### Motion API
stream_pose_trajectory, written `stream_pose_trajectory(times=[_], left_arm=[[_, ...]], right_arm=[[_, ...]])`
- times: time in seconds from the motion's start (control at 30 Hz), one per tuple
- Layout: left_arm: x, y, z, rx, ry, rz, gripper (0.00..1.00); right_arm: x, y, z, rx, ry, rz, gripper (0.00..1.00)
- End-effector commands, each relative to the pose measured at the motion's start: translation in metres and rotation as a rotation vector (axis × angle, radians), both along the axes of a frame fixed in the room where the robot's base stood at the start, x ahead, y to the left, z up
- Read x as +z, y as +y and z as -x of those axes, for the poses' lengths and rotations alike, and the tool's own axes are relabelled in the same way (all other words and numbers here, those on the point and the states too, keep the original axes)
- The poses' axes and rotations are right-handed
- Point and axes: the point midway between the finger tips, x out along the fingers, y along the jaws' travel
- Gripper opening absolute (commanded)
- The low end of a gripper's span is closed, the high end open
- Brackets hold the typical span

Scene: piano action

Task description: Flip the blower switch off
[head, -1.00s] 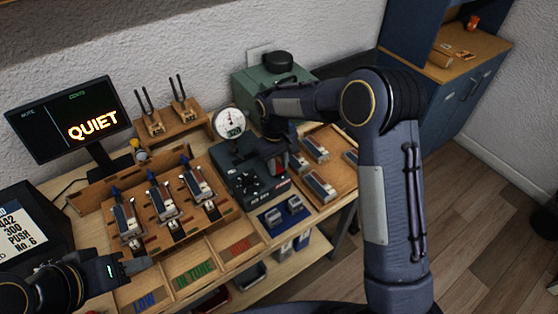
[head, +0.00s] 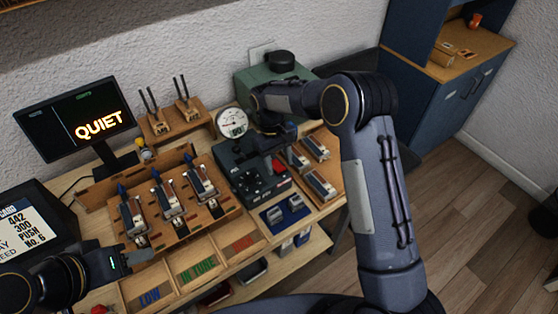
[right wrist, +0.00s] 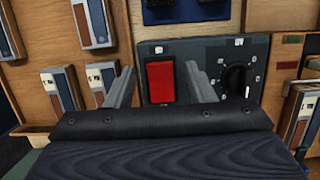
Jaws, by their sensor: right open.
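The red rocker switch (head: 277,166) is on the top panel of the dark control box (head: 246,184). In the right wrist view the red switch (right wrist: 160,82) sits between my open right gripper's fingers (right wrist: 160,78), left of a black dial (right wrist: 236,79). Its on or off position is not clear. My right gripper (head: 276,148) is at the back of the box, close to the switch; its fingers are hard to make out in the head view. My left gripper (head: 138,257) is low at the left, near the wooden trays, with its jaw opening unclear.
A round gauge (head: 231,122) stands behind the box. A monitor (head: 75,120) reads QUIET. A wooden rack (head: 180,231) with several key parts is left of the box; a wooden tray (head: 328,146) with more is right. A green machine (head: 262,80) stands behind.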

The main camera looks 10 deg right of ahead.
Motion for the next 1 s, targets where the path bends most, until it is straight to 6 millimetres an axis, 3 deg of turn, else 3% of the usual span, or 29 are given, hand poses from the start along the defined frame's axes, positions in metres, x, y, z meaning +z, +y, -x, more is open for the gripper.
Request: stream_pose_trajectory(times=[0.17,0.53,1.0], left_arm=[[-0.005,0.0,0.0,0.0,0.0,0.0,0.4],[-0.016,0.0,0.0,0.0,0.0,0.0,0.4],[-0.016,0.0,0.0,0.0,0.0,0.0,0.4]], right_arm=[[0.012,0.002,-0.004,0.0,-0.004,-0.002,0.49],[0.067,0.007,-0.018,-0.001,-0.003,0.0,0.49],[0.075,0.008,-0.019,0.0,0.0,0.0,0.49]])
